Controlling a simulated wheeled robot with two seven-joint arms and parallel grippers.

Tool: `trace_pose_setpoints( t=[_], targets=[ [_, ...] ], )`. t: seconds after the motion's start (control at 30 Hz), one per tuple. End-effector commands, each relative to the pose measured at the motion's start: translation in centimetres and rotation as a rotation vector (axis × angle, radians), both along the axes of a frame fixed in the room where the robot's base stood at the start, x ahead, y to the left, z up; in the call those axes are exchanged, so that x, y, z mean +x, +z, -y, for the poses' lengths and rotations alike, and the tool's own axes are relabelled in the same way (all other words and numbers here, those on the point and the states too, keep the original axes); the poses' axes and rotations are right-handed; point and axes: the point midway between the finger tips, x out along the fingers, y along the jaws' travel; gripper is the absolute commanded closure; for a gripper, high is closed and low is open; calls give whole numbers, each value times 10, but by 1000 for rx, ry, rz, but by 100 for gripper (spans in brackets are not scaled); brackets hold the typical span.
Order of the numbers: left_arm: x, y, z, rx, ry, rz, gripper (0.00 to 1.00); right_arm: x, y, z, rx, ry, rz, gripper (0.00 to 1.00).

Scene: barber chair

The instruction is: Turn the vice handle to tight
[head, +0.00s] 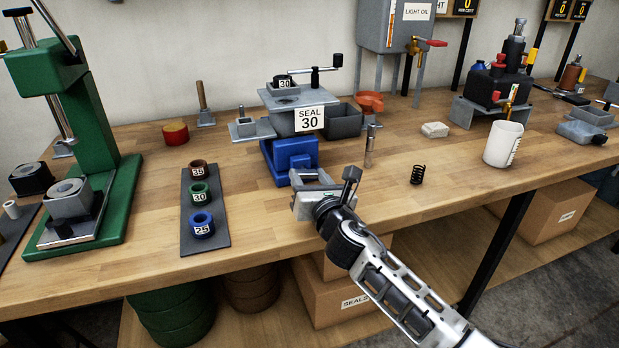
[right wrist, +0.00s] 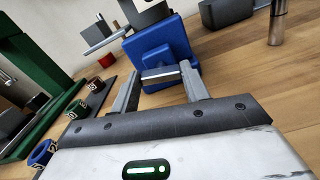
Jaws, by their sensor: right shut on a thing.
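The blue vice (head: 289,158) stands near the front edge of the bench, left of centre. It also shows in the right wrist view (right wrist: 165,48), straight ahead. Its handle is a short grey bar (right wrist: 160,74) at the vice's front, lying close to level in the right wrist view. My right gripper (head: 311,178) is in front of the vice, with its fingers (right wrist: 160,85) at the two ends of the bar and shut on it. A grey housing (head: 293,108) with a "SEAL 30" label sits above the vice. My left gripper is not in view.
A dark mat (head: 205,233) with numbered rings lies left of the vice. A green press (head: 90,150) stands further left. A metal pin (head: 370,147), a black spring (head: 417,174) and a white cup (head: 502,145) stand to the right. The bench's front right is mostly clear.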

Motion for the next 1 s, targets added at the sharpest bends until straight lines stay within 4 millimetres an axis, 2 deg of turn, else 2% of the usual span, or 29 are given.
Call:
trace_pose_setpoints(
  t=[0.5,1.0],
  targets=[
    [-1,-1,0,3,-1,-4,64,0,-2,0,329,1,-111,77],
    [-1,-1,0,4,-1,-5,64,0,-3,1,406,-1,-138,77]
  ],
)
